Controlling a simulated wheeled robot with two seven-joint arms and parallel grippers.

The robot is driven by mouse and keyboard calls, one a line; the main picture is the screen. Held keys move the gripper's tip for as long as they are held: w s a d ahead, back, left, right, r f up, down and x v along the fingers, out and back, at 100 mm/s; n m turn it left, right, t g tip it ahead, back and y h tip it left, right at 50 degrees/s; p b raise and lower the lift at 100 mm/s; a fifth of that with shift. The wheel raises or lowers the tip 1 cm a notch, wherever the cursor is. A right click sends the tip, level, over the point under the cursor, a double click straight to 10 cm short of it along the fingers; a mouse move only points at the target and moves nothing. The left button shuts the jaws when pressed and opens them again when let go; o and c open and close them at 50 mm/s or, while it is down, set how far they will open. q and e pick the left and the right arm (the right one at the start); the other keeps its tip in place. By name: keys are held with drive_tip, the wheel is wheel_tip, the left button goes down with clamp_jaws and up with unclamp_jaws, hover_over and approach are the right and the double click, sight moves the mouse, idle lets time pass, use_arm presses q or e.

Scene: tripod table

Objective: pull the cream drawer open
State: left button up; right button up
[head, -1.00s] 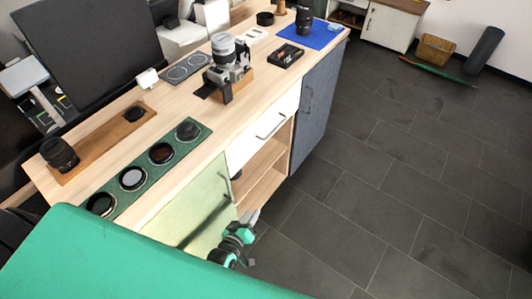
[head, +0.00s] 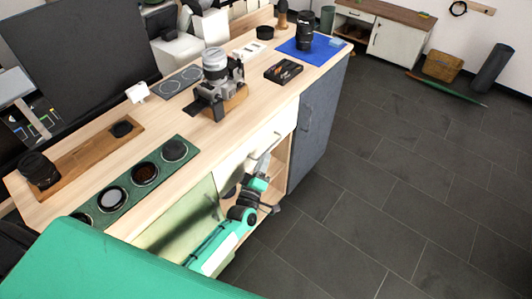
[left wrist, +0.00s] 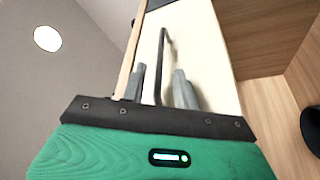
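The cream drawer (head: 285,121) is in the wooden workbench (head: 190,126), right of a pale green door, and its front looks flush with the bench. My left gripper (head: 266,158) is in front of it, at its bar handle, and partly hides the handle and drawer front. In the left wrist view the drawer front (left wrist: 198,38) fills the middle. Its dark bar handle (left wrist: 163,55) runs between the two grey fingertips of my left gripper (left wrist: 160,85). The fingers are apart, with gaps visible beside the bar. My right gripper is not in view.
Open wooden shelves (head: 279,166) lie below the drawer, and a blue-grey cabinet door (head: 319,122) is to the right. A camera (head: 217,80) on a stand and a green tray of lens filters (head: 146,174) sit on the bench.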

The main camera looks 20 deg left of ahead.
use_arm(q)
drive_tip(key=shift+x, duration=1.7)
clamp_jaws()
